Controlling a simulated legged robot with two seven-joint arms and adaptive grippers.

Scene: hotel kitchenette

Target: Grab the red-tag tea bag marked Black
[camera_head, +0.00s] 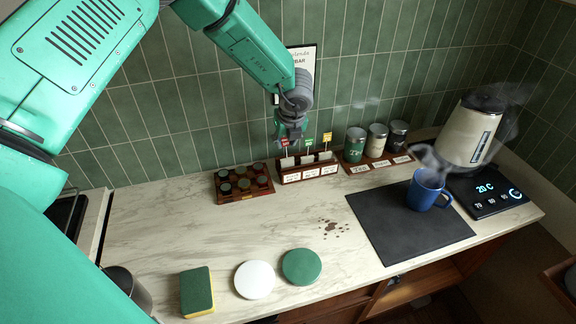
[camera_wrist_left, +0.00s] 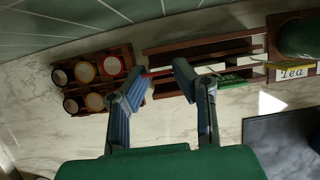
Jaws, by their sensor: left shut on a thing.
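The red tag (camera_head: 284,142) of a tea bag stands at the left of the wooden tea bag holder (camera_head: 308,173). My left gripper (camera_head: 288,138) comes down over that end of the holder. In the left wrist view my left gripper (camera_wrist_left: 159,74) has its fingers closed on the thin red tag (camera_wrist_left: 158,72). The writing on the tag is too small to read. A green tag (camera_head: 308,142) and a yellow tag (camera_head: 327,137) stand to its right. My right gripper is not in view.
A wooden rack of capsules (camera_head: 243,196) stands left of the holder, several canisters (camera_head: 355,146) right. A blue mug (camera_head: 424,190) stands on the dark mat (camera_head: 385,230); a steaming kettle (camera_head: 468,130) is behind. A sponge (camera_head: 197,291) and two round discs lie in front.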

